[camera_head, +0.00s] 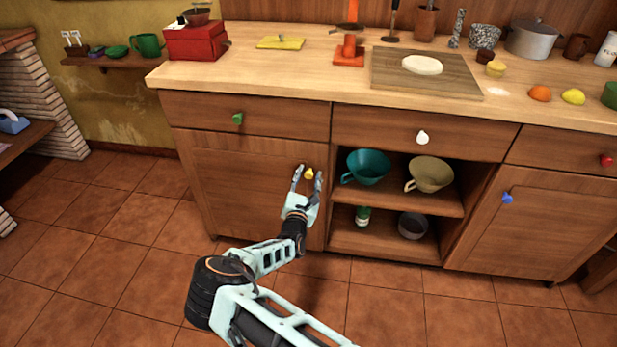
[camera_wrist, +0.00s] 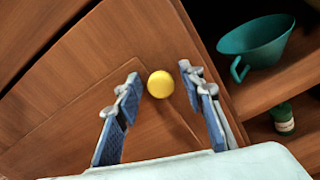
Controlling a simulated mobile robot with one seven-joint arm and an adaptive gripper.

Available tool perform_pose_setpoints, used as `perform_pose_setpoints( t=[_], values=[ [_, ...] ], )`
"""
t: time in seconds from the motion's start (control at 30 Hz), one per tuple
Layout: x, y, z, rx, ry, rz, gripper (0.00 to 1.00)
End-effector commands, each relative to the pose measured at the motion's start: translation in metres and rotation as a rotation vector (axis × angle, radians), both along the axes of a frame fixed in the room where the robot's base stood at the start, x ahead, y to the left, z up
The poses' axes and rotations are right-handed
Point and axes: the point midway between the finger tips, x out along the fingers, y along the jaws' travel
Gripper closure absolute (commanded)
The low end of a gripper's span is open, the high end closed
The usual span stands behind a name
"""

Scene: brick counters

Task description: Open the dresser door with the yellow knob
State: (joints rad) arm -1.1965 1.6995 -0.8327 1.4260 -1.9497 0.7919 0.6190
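The dresser door (camera_head: 237,187) is the lower left wooden door, and it looks closed. Its yellow knob (camera_head: 309,174) sits near the door's upper right corner. In the wrist view the yellow knob (camera_wrist: 161,84) shows between and just beyond the two fingertips. My gripper (camera_head: 308,172) is open in front of the knob, with one finger on each side. In the wrist view my gripper (camera_wrist: 160,80) shows a clear gap between each finger and the knob. Nothing is held.
Open shelves right of the door hold a teal cup (camera_head: 366,167), a tan cup (camera_head: 430,174) and a green-capped jar (camera_head: 362,216). A drawer with a green knob (camera_head: 238,118) is above the door. The tiled floor (camera_head: 110,255) at left is clear.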

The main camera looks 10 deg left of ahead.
Motion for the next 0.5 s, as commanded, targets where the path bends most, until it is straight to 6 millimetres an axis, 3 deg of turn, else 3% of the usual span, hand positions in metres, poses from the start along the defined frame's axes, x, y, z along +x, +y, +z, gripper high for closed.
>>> perform_pose_setpoints(
  t=[0.03, 0.3, 0.5],
  values=[
    [-0.0002, 0.0000, -0.0001, 0.000, 0.000, 0.000, 0.72],
    [-0.0003, -0.0001, -0.0001, 0.001, 0.000, 0.000, 1.00],
    [-0.0004, -0.0003, -0.0002, 0.001, 0.000, -0.001, 1.00]
  ],
)
